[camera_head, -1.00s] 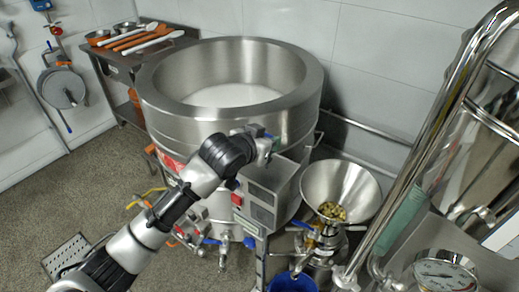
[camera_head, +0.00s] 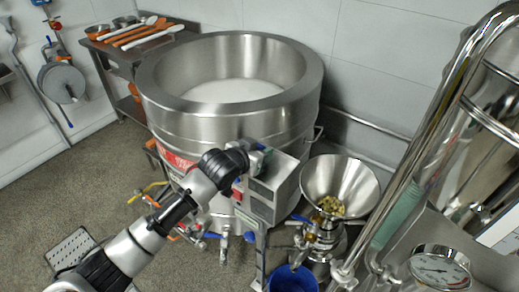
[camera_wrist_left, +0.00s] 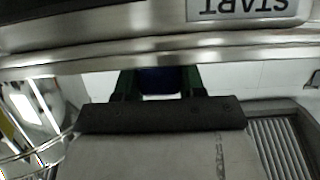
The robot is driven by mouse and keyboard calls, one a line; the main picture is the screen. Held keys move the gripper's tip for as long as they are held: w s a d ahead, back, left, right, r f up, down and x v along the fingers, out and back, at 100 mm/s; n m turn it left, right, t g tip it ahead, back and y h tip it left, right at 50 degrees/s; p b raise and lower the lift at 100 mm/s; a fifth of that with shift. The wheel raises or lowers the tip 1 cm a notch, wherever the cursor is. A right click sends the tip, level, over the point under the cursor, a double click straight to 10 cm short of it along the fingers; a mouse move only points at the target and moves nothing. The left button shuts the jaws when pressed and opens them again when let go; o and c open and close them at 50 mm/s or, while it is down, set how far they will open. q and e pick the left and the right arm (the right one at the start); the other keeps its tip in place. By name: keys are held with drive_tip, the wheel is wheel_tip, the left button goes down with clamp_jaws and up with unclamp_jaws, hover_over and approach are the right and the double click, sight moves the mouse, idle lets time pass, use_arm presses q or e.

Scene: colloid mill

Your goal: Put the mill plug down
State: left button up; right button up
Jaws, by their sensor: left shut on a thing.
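My left gripper (camera_head: 262,158) is beside the grey control box on the front of the steel kettle, its fingers mostly hidden by the wrist in the head view. In the left wrist view its dark green fingers (camera_wrist_left: 160,84) are shut on a dark blue thing (camera_wrist_left: 161,79), likely the mill plug, which is only partly visible. The colloid mill's steel funnel (camera_head: 358,183) holds yellowish pieces and stands right of the gripper. My right gripper is not in view.
The big steel kettle (camera_head: 158,117) fills the middle. The control box (camera_head: 268,197) is close to my gripper. A blue bucket (camera_head: 293,280) is on the floor below the mill. Steel pipes (camera_head: 425,150) stand at the right. A side table with utensils (camera_head: 150,45) is at back left.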

use_arm(q)
drive_tip(key=shift+f, duration=0.3)
drive_tip(key=o, duration=1)
drive_tip(key=shift+r, duration=0.1)
drive_tip(key=shift+r, duration=0.4)
drive_tip(key=shift+s+a+r, duration=0.15)
drive_tip(key=shift+r, duration=0.05)
drive_tip(key=b+v, duration=0.1)
drive_tip(key=v, duration=1)
drive_tip(key=shift+s+a, duration=0.15)
drive_tip(key=shift+s, duration=0.1)
